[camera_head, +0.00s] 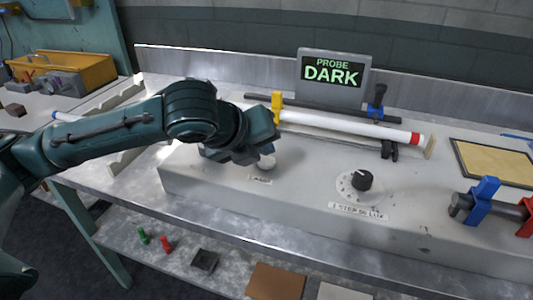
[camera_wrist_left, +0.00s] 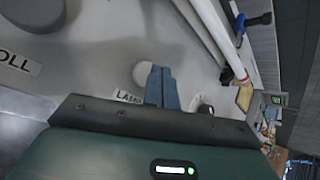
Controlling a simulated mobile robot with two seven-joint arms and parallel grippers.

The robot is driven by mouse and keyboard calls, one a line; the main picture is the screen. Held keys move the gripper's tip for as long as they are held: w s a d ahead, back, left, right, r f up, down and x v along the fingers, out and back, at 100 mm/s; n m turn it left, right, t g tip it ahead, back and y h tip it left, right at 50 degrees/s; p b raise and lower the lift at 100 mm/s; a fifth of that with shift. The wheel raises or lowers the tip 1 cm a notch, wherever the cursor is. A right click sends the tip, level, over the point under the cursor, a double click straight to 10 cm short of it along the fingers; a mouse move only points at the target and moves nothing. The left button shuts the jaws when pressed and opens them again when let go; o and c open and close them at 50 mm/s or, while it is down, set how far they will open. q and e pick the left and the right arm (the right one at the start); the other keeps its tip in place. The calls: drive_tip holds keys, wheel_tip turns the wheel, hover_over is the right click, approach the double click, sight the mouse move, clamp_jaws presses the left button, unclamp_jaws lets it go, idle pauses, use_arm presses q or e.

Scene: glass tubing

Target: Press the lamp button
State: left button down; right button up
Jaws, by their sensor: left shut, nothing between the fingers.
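The lamp button is a pale round knob (camera_head: 266,162) on the sloping front of the light-grey console (camera_head: 310,190), just behind a small label. In the left wrist view the same button (camera_wrist_left: 146,73) sits beside the label "LAMP" (camera_wrist_left: 128,97). My left gripper (camera_head: 262,148) is over the button, and its hand hides part of it. In the wrist view the two blue-grey fingers (camera_wrist_left: 161,72) are together and empty, their tips overlapping the button's right edge. I cannot tell whether they touch it. The screen (camera_head: 333,74) reads "PROBE DARK". My right gripper is out of view.
A white tube (camera_head: 345,125) with a red end lies in holders behind the button. A black dial (camera_head: 361,180) is to the right. A "ROLL" label (camera_wrist_left: 20,63) marks another control close by. Blue and red clamps (camera_head: 482,200) stand at the far right.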

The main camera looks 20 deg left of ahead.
sight(263, 164)
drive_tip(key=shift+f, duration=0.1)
use_arm(q)
wheel_tip(263, 164, up, 5)
drive_tip(key=p, duration=0.6)
drive_tip(key=shift+r+p, duration=0.5)
drive_tip(key=shift+p, duration=0.5)
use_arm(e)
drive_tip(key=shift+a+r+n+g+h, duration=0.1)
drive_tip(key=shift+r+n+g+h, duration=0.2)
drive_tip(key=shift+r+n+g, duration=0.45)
